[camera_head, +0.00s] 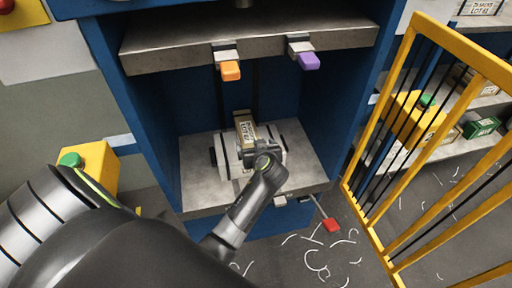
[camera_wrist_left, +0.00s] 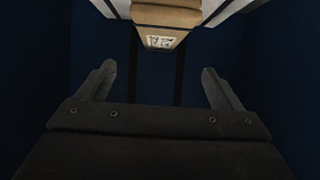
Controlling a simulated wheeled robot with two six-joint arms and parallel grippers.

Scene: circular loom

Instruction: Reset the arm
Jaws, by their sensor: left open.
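My left gripper (camera_head: 262,148) reaches into the blue machine, at the near side of a tan labelled box (camera_head: 246,128). The box sits between the pale blocks of a fixture (camera_head: 227,164) on the grey lower bed. In the left wrist view my left gripper (camera_wrist_left: 158,82) is open with nothing between its fingers. The tan box (camera_wrist_left: 166,14) shows beyond the fingertips at the top, apart from them, with a printed label. My left arm hides part of the fixture. My right gripper is not in view.
An upper grey plate (camera_head: 250,42) carries an orange tab (camera_head: 230,71) and a purple tab (camera_head: 309,61). A red-knobbed lever (camera_head: 331,225) sticks out below the bed. A yellow barred gate (camera_head: 385,130) stands at right. Blue walls flank the opening. Pale curled scraps lie on the floor.

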